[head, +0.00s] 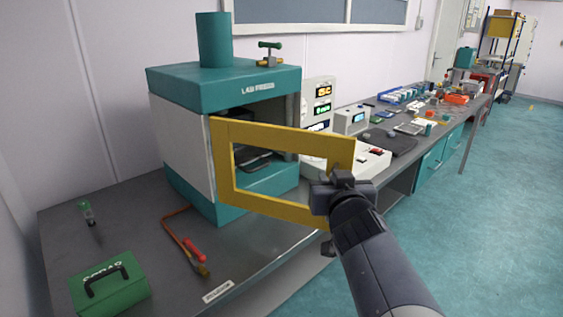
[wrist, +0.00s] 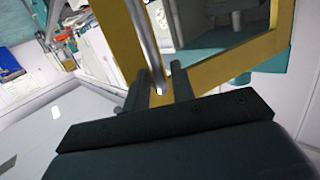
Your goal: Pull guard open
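The yellow guard (head: 275,207) is a rectangular frame on the front of the teal and white lab press (head: 225,82). It stands swung partly out from the press, with its left edge by the press's front left corner. My gripper (head: 338,178) is at the guard's right side and hides part of it. In the wrist view a grey metal bar (wrist: 147,45), apparently the guard's handle, comes down in front of the yellow frame (wrist: 115,35). Its lower end lies between my two fingers (wrist: 158,88). The fingers are spread, with gaps visible on both sides of the bar.
A green toolbox (head: 110,290), a red-handled tool (head: 195,250) and a small green-topped item (head: 87,212) lie on the grey bench (head: 140,225). Instruments and small parts crowd the bench to the right. The teal floor (head: 480,230) at right is clear.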

